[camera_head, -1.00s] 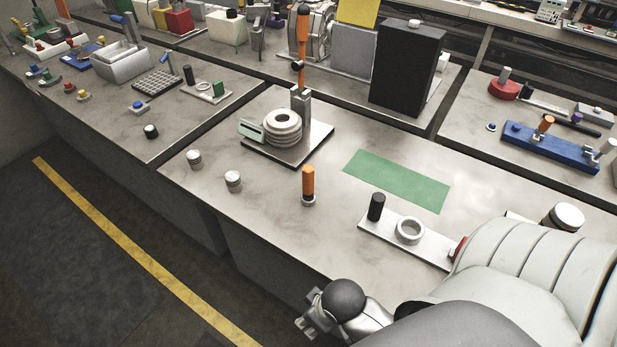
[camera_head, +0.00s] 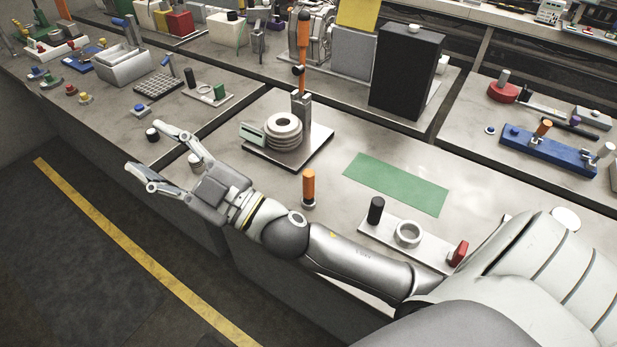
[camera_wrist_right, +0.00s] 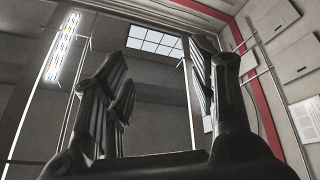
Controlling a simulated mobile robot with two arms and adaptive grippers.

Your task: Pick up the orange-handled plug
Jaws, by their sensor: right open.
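The orange-handled plug (camera_head: 308,187) stands upright on the near table, its orange handle above a small metal base. My right gripper (camera_head: 147,150) is open and empty at the table's front-left edge, pointing left and away from the plug. The plug stands just beyond my right forearm, and I cannot tell the gap between them. In the right wrist view the open fingers (camera_wrist_right: 160,95) have nothing between them; only wall and ceiling show behind. My left gripper is in neither view.
A silver ringed fixture (camera_head: 284,132) with an orange-handled lever stands behind the plug. A green mat (camera_head: 396,184) lies to its right. A metal plate with a black peg (camera_head: 375,210) and a ring (camera_head: 407,233) is nearer.

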